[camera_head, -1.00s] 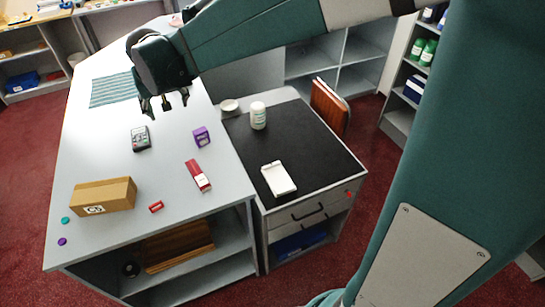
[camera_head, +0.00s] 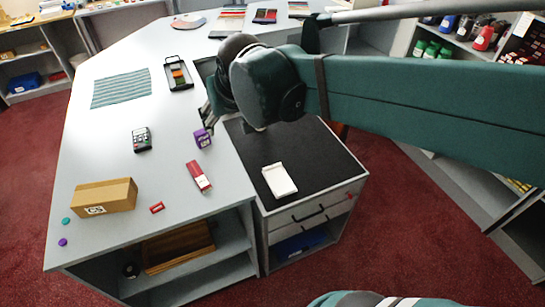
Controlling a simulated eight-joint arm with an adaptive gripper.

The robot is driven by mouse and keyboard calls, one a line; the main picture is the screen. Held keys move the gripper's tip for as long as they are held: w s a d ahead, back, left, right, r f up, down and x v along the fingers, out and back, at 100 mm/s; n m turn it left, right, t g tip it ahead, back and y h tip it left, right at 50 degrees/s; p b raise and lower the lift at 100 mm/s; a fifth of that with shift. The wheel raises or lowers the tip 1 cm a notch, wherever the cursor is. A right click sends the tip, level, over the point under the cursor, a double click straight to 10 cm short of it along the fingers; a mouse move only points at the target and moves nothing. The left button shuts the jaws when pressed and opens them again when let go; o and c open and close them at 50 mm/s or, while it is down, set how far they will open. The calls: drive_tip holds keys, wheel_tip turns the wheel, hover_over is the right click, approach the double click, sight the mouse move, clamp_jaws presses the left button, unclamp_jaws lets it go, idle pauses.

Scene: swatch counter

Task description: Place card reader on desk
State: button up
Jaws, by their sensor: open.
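The card reader (camera_head: 141,139), a small dark grey device with a keypad, lies on the light grey counter (camera_head: 110,155). The desk (camera_head: 322,158) has a black top and drawers and stands against the counter's right side. My gripper (camera_head: 206,122) is open, over the counter's right edge, just above and behind a purple box (camera_head: 203,139). It is to the right of the card reader and apart from it. I cannot tell whether the fingers touch the purple box. My arm hides the back part of the desk.
A white tray-like holder (camera_head: 279,181) lies on the desk. On the counter are a cardboard box (camera_head: 104,197), a red and white packet (camera_head: 198,175), a small red item (camera_head: 157,208), a striped cloth (camera_head: 121,88) and a black tray (camera_head: 179,74). The counter around the card reader is clear.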

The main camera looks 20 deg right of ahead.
drive_tip(key=s+d+f, duration=0.2)
drive_tip(key=s+d, duration=0.1)
drive_tip(key=s, duration=0.5)
drive_tip(key=s+d+f, duration=0.3)
drive_tip(key=s, duration=0.5)
drive_tip(key=shift+d+t, duration=0.3)
drive_tip(key=shift+d, duration=0.1)
drive_tip(key=shift+o, duration=0.5)
